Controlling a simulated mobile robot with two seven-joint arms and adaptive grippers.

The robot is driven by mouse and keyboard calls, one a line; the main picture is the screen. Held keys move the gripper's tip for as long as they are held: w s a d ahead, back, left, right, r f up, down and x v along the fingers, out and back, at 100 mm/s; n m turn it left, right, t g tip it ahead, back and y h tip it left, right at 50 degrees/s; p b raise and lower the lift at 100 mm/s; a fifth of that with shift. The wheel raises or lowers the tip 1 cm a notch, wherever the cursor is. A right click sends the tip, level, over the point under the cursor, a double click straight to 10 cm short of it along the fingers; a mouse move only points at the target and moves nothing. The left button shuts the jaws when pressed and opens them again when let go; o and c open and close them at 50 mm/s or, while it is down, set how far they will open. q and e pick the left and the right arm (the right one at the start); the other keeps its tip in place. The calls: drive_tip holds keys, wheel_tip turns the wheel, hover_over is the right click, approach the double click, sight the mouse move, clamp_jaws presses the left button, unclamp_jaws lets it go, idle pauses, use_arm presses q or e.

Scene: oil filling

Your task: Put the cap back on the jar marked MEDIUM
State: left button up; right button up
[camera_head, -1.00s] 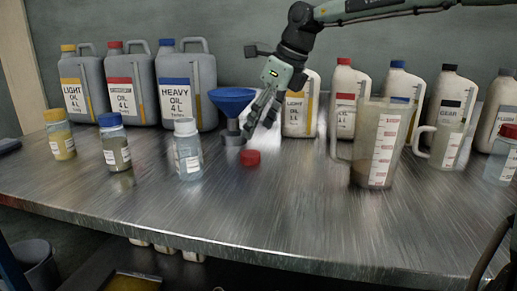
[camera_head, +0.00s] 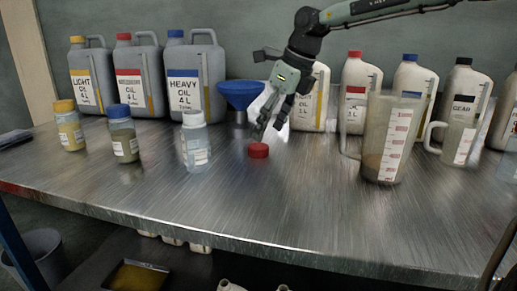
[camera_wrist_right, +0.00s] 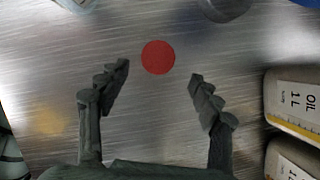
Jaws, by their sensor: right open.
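A red cap (camera_head: 258,151) lies on the metal table. It also shows in the right wrist view (camera_wrist_right: 158,57). My right gripper (camera_head: 267,132) is open just above and behind the cap. In the right wrist view, the cap shows between and slightly beyond the open fingertips (camera_wrist_right: 159,70), with nothing held. A clear jar (camera_head: 194,145) with a pale top stands left of the cap; its label is too small to read. Jars with a yellow cap (camera_head: 69,128) and a blue cap (camera_head: 122,137) stand farther left. I cannot tell which jar is marked MEDIUM. My left gripper is out of view.
A blue funnel (camera_head: 240,94) stands behind the cap, close to the gripper. Large cans, including a heavy oil can (camera_head: 196,85), and white bottles (camera_head: 355,95) line the back. A measuring jug (camera_head: 387,140) stands right. The table front is clear.

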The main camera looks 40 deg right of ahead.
sight(259, 146)
drive_tip(key=x, duration=0.4)
drive_tip(key=shift+a, duration=0.3)
drive_tip(key=shift+w+f, duration=0.3)
drive_tip(key=shift+f, duration=0.2)
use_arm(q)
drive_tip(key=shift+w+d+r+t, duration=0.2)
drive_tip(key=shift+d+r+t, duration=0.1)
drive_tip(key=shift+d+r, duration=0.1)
use_arm(e)
drive_tip(key=shift+a, duration=0.1)
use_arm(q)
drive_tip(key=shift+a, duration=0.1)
use_arm(e)
drive_tip(key=c, duration=0.9)
drive_tip(key=shift+o, duration=0.2)
drive_tip(key=shift+r, duration=0.1)
